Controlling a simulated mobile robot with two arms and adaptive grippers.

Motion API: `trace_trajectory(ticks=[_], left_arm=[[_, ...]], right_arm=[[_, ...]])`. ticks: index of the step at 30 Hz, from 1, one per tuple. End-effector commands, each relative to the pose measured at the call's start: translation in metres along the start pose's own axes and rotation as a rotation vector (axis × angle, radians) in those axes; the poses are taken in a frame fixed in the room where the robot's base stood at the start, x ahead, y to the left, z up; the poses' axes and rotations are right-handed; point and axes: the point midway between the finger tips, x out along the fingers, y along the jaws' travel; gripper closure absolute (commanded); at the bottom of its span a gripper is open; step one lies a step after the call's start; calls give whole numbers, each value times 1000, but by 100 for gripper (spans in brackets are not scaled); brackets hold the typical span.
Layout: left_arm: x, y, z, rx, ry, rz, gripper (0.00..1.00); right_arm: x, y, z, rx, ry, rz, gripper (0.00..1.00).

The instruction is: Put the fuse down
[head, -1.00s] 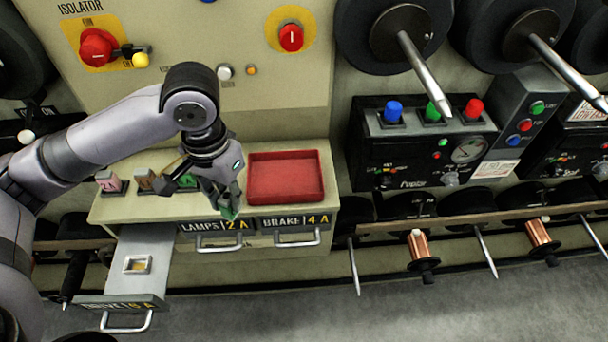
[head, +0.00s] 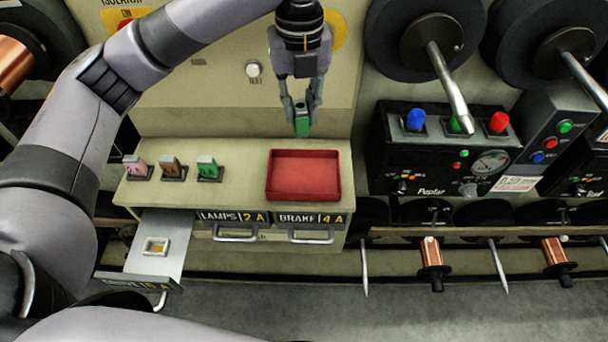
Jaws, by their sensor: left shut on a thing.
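My left gripper (head: 301,106) points down, shut on a green fuse (head: 302,124). It holds the fuse upright near the cabinet face, and in the picture the fuse shows just above the back edge of the red tray (head: 304,197). I cannot tell its exact height over the ledge. The tray is empty and sits at the right end of the cabinet's ledge (head: 240,188). My right gripper is not in view.
A pink fuse (head: 134,164), a brown fuse (head: 170,164) and another green fuse (head: 207,165) stand in holders on the ledge. An open drawer (head: 180,254) juts out at lower left. A black control box (head: 430,165) stands right of the tray.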

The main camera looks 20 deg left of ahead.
Motion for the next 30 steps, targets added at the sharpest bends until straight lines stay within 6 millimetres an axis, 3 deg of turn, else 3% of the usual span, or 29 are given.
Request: trace_trajectory(ticks=[4, 8, 15, 24, 30], left_arm=[[-11, -5, 2, 161, -1, 1, 100], [-6, -6, 2, 218, 2, 3, 100], [51, -6, 0, 226, 9, 3, 100], [122, -6, 2, 223, 3, 4, 100], [143, -6, 2, 222, 1, 1, 100]], right_arm=[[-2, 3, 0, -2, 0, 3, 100], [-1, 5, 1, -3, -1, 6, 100], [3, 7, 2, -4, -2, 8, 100], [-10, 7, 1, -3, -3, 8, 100], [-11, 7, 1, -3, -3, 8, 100]])
